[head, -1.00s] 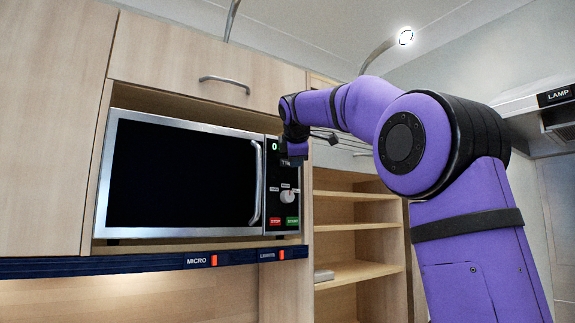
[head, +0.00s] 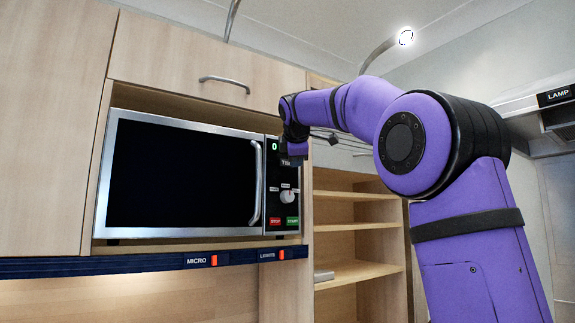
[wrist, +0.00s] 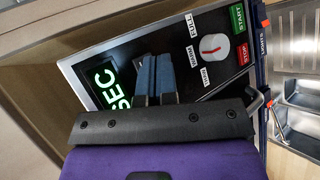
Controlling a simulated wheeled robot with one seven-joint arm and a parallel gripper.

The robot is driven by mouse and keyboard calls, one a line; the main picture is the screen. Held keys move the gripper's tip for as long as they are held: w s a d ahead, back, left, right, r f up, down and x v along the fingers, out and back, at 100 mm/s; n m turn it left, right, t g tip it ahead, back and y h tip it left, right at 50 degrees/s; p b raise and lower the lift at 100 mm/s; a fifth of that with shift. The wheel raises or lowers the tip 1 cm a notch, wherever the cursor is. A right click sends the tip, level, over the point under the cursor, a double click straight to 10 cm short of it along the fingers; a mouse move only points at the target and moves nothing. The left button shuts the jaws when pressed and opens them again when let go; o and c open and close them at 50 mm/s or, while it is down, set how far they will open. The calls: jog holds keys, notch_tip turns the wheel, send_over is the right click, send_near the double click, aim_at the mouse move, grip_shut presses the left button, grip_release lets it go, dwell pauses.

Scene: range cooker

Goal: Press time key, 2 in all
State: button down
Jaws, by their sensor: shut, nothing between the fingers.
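The microwave's time key (head: 287,162) is on the dark control panel, under the small green display that reads 0. Only part of its lettering shows in the head view, because my gripper (head: 295,157) is in front of it. In the wrist view my gripper (wrist: 155,62) has its two blue-grey fingers together and empty, pointing at the panel between the large green SEC display (wrist: 107,84) and the dial. I cannot tell whether the fingertips touch the key.
The microwave (head: 182,178) sits in a wooden niche, its door shut. The white dial (wrist: 214,47), red STOP key (wrist: 243,55) and green START key (wrist: 237,17) are close by. Open shelves (head: 350,228) stand to the right. A sink (wrist: 298,95) shows in the wrist view.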

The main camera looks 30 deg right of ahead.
jog(key=shift+w, duration=0.1)
dwell(0.3)
jog(key=shift+w, duration=0.3)
jog(key=shift+w, duration=0.45)
dwell(0.8)
jog(key=shift+s, duration=0.85)
jog(key=shift+s, duration=2.5)
jog(key=shift+d, duration=0.1)
dwell(0.8)
